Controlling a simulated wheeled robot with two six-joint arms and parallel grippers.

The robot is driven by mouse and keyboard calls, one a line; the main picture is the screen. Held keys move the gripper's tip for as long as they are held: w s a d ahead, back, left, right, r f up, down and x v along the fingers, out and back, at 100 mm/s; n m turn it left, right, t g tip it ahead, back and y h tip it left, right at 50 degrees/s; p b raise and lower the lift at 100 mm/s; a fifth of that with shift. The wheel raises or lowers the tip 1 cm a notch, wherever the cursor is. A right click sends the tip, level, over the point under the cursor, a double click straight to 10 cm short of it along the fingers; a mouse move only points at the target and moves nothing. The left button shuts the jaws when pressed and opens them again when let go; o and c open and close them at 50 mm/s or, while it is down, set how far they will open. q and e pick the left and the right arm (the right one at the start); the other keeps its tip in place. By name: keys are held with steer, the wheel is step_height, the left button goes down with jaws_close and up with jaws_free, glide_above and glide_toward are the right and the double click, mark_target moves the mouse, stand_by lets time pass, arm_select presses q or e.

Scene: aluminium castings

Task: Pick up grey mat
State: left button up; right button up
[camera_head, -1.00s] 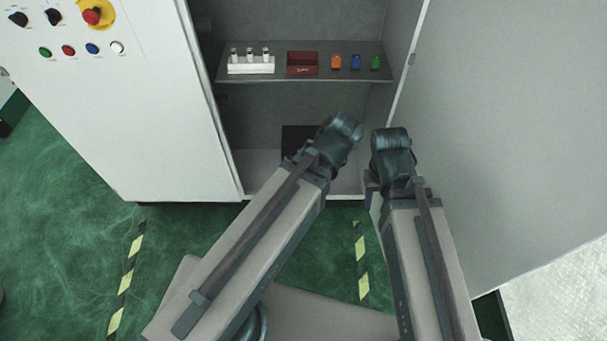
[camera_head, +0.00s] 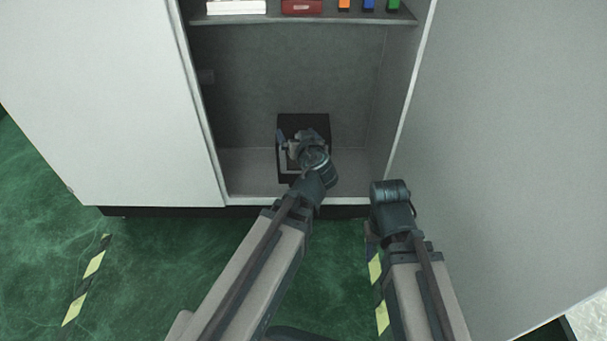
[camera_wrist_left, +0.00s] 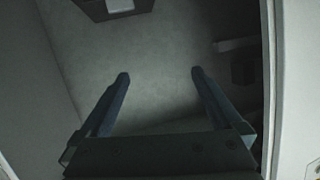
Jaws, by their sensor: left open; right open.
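I cannot make out the grey mat for certain. A black box (camera_head: 303,122) stands on the cabinet floor in the head view, and a pale thing partly shows in it behind my left wrist. The left wrist view shows a dark box (camera_wrist_left: 93,12) with a pale flat patch (camera_wrist_left: 121,5) at the top edge; I cannot tell if the patch is the mat. My left gripper (camera_head: 291,146) is over the black box in the head view. In the left wrist view its fingers (camera_wrist_left: 159,74) are apart with nothing between them. My right arm's fingers are hidden.
The open cabinet's shelf (camera_head: 300,18) above holds a white rack (camera_head: 236,7), a red bin (camera_head: 302,6) and orange, blue and green items. The cabinet door (camera_head: 500,130) stands open at right. The cabinet floor (camera_head: 245,175) left of the box is clear.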

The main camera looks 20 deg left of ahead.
arm_select(q)
steer(key=w+f+t+h+b, duration=0.1)
steer(key=w+f+t+b, duration=0.1)
steer(key=f+b, duration=0.6)
steer(key=w+d+f+m+t+h+b, duration=0.1)
steer(key=w+f+t+b, duration=0.1)
steer(key=f+b, duration=0.6)
steer(key=b, duration=0.3)
steer(key=shift+t+b, duration=0.4)
